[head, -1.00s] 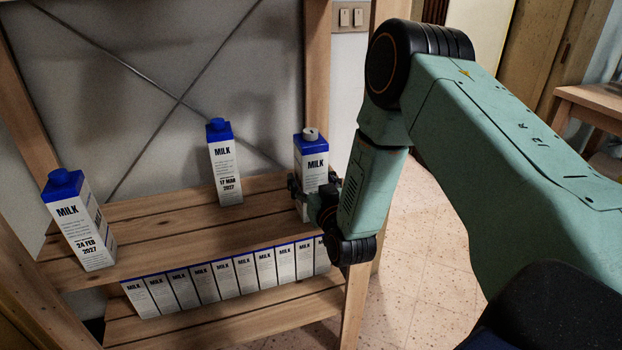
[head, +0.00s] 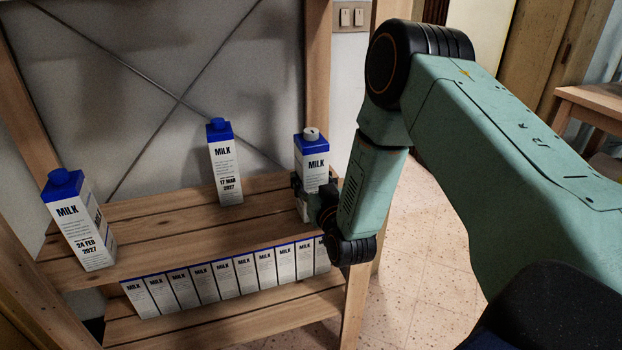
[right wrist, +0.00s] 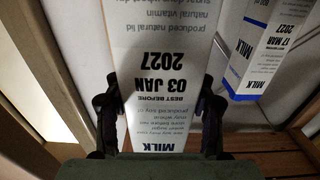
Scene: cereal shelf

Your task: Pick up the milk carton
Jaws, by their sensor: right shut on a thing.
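A white milk carton with a blue top and a pale cap (head: 313,160) stands upright at the right end of the upper shelf. My right gripper (head: 313,190) is shut on its lower part, one finger on each side. In the right wrist view the fingers (right wrist: 160,115) flank this carton (right wrist: 165,40), whose date reads 03 JAN 2027, upside down. A blue-capped carton dated 17 MAR 2027 (head: 226,170) stands to its left, and one dated 24 FEB 2027 (head: 80,220) stands at the shelf's left end. My left gripper is not in view.
The wooden upper shelf (head: 160,225) has bare room between the cartons. A row of several milk cartons (head: 240,277) stands on the lower shelf (head: 230,318). A wooden post (head: 317,70) rises behind the held carton. Tiled floor lies to the right.

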